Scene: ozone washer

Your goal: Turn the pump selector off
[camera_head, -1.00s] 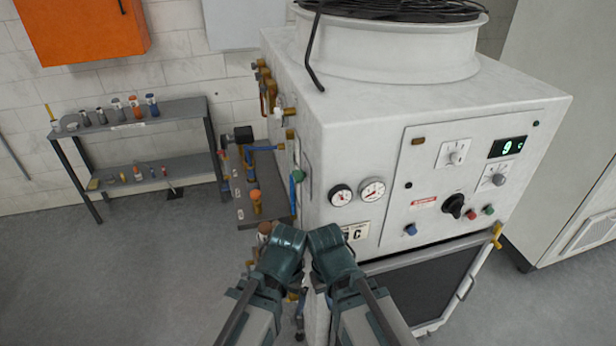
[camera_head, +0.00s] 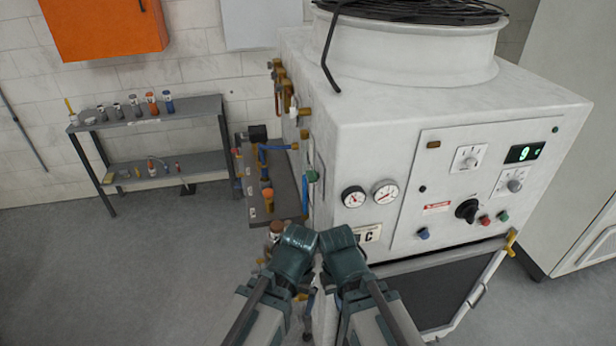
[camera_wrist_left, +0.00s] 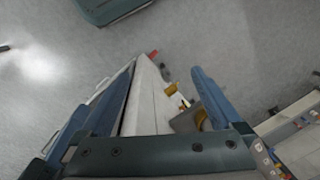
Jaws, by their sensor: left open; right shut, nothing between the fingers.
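The white machine's front panel (camera_head: 450,215) carries two rotary selectors on white plates. The upper selector (camera_head: 469,159) sits left of the green display, the other selector (camera_head: 514,185) lower right. A large black rotary knob (camera_head: 467,210) sits below them. The labels are too small to read, so I cannot tell which one is the pump selector. My right gripper (camera_head: 341,250) is shut and empty, below and left of the panel, apart from the knobs. My left gripper (camera_wrist_left: 163,70) is open with nothing between its blue fingers; its arm end shows beside the right one in the head view.
Two gauges (camera_head: 370,195) sit left of the knobs. Blue, red and green buttons (camera_head: 486,220) line the panel's lower part. A side ledge (camera_head: 285,200) with fittings is on the left. Floor (camera_head: 120,270) at left is clear.

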